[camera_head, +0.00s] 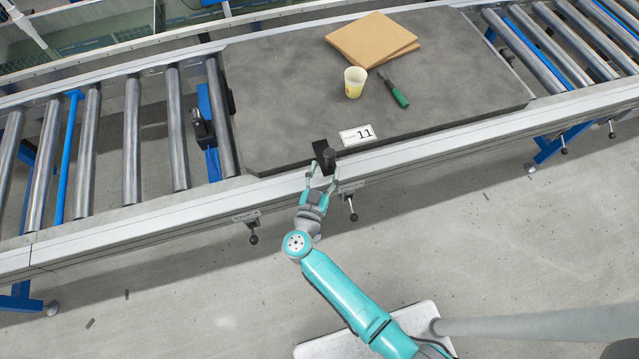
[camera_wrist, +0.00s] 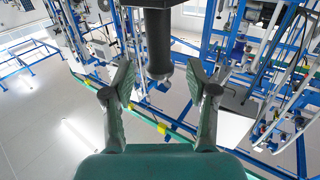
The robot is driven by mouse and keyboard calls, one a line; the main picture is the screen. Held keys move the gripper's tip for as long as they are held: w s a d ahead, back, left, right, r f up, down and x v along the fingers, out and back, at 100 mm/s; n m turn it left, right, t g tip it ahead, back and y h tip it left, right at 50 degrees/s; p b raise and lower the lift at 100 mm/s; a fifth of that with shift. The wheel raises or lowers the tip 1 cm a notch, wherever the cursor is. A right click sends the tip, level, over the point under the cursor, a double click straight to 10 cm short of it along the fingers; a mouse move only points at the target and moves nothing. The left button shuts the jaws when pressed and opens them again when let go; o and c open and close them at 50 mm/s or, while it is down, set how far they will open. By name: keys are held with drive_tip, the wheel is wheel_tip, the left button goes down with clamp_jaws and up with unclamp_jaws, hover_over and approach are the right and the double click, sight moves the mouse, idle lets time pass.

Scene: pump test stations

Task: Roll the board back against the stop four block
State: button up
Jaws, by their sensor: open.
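The board (camera_head: 290,85) is a dark grey slab lying on the roller conveyor, with a white label (camera_head: 357,135) reading 11 near its front edge. A black handle (camera_head: 328,159) stands at that front edge; it also shows in the wrist view (camera_wrist: 158,45). My gripper (camera_head: 322,173) is open, its fingers on either side of the handle; I cannot tell whether they touch it. A dark block (camera_head: 202,128) on a blue crossbar stands left of the board, with a gap between them. The small rail plates are unreadable, so I cannot tell which stop is number four.
On the board lie brown sheets (camera_head: 372,39), a yellowish cup (camera_head: 355,82) and a green-handled screwdriver (camera_head: 394,90). Bare rollers (camera_head: 132,140) extend left, and more rollers (camera_head: 575,40) lie right. Levers with black knobs (camera_head: 353,216) hang under the front rail (camera_head: 130,222).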

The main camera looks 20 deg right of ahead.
sight(328, 162)
drive_tip(key=shift+x, duration=2.6)
clamp_jaws()
drive_tip(key=shift+a+r, duration=0.1)
drive_tip(key=shift+a, duration=6.4)
drive_tip(key=shift+w, duration=0.1)
unclamp_jaws()
drive_tip(key=shift+a, duration=0.25)
